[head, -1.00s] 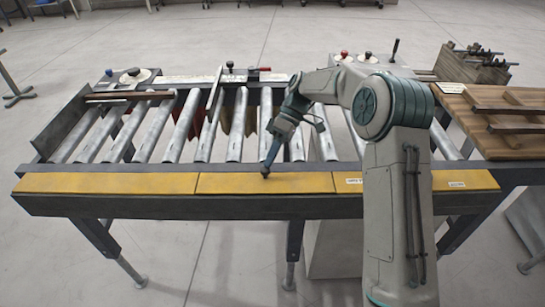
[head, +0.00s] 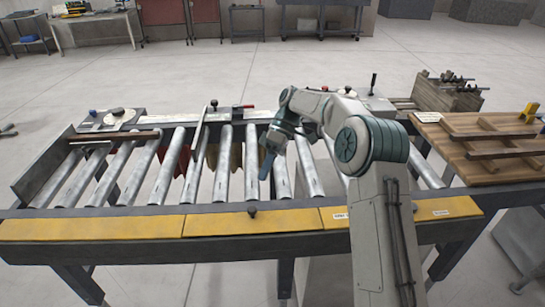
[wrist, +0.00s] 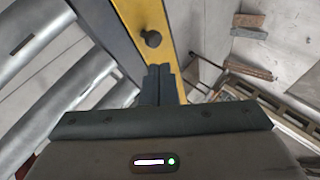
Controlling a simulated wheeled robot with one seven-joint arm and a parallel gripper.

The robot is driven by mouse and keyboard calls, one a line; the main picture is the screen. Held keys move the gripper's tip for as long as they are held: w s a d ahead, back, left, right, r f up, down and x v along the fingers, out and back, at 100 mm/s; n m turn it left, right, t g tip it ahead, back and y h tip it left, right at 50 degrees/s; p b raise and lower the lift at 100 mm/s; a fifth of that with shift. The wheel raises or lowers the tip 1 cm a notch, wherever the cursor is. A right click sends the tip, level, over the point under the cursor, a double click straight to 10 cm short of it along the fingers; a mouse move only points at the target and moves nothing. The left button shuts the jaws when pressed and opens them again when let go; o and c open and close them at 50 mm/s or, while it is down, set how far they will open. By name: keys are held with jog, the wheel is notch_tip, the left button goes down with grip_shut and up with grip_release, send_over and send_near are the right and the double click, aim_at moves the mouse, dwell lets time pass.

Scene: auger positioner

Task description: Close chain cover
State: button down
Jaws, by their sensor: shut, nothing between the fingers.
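The chain cover seems to be the middle yellow panel (head: 270,222) on the front rail of the roller conveyor, with a small dark knob (head: 252,211) at its back edge. It lies about flat, in line with the yellow panels on either side. My gripper (head: 265,172) is shut and empty, pointing down over the rollers, behind and above the knob and apart from it. In the wrist view the shut fingers (wrist: 160,82) are in front of the yellow strip (wrist: 147,15), and the knob (wrist: 152,39) shows just beyond their tips.
Metal rollers (head: 222,165) fill the conveyor behind the yellow panels. A wooden pallet (head: 480,150) lies at the right end, with a crate of metal parts (head: 447,95) behind it. A plate with knobs (head: 112,118) sits at the back left.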

jog(key=shift+w+d+r, duration=0.7)
jog(key=shift+w+r, duration=0.1)
jog(key=shift+w, duration=1.35)
jog(key=s+d+r+m+t+h, duration=0.1)
jog(key=s+d+r+m+t, duration=0.3)
jog(key=s, duration=0.3)
jog(key=s+d+r+m+t+h, duration=0.2)
jog(key=s+d+r+m, duration=0.2)
jog(key=s+d+r, duration=0.2)
jog(key=s+d+f+m+t, duration=0.2)
jog(key=s+d, duration=0.1)
jog(key=s, duration=0.3)
jog(key=s+d+f+m+t, duration=0.2)
jog(key=s+d+m, duration=0.1)
jog(key=s, duration=0.3)
jog(key=s+d+f+m+t+h, duration=0.1)
jog(key=s+d+m, duration=0.1)
jog(key=s+d, duration=0.3)
jog(key=shift+s+f+m+t, duration=0.4)
jog(key=shift+s, duration=0.25)
